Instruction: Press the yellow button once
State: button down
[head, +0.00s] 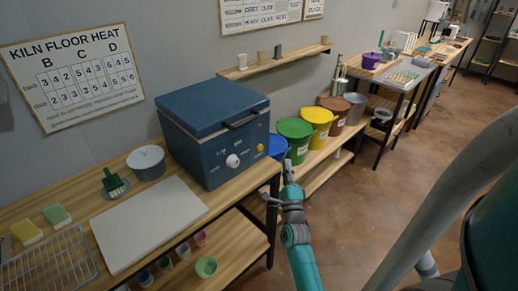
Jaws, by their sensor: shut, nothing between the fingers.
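The yellow button (260,148) is a small round spot on the front panel of the blue kiln box (215,138), near the panel's right end. A larger white knob (232,161) sits to its left on the same panel. My gripper (287,168) is right of and a little below the button in the picture, with a visible gap between them. It looks small here, and its fingers are shut and empty. The button is not covered.
Coloured buckets, including a yellow one (318,125), stand on a low shelf behind my gripper. Open floor (365,200) lies to the right.

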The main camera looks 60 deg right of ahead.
aim_at(260, 148)
dwell(0.3)
jog(key=shift+w+d, duration=0.35)
jog(key=shift+w, duration=1.1)
jog(key=shift+w+d, duration=0.35)
jog(key=shift+w, duration=1.05)
jog(key=shift+w+d, duration=0.35)
jog(key=shift+w, duration=1.1)
jog(key=shift+w, duration=0.15)
jog(key=shift+w+d, duration=0.1)
jog(key=shift+w, duration=0.15)
jog(key=shift+w+d, duration=0.1)
jog(key=shift+w, duration=0.3)
jog(key=shift+s, duration=0.1)
jog(key=shift+s+a, duration=0.25)
jog(key=shift+s, duration=0.45)
jog(key=shift+s, duration=0.1)
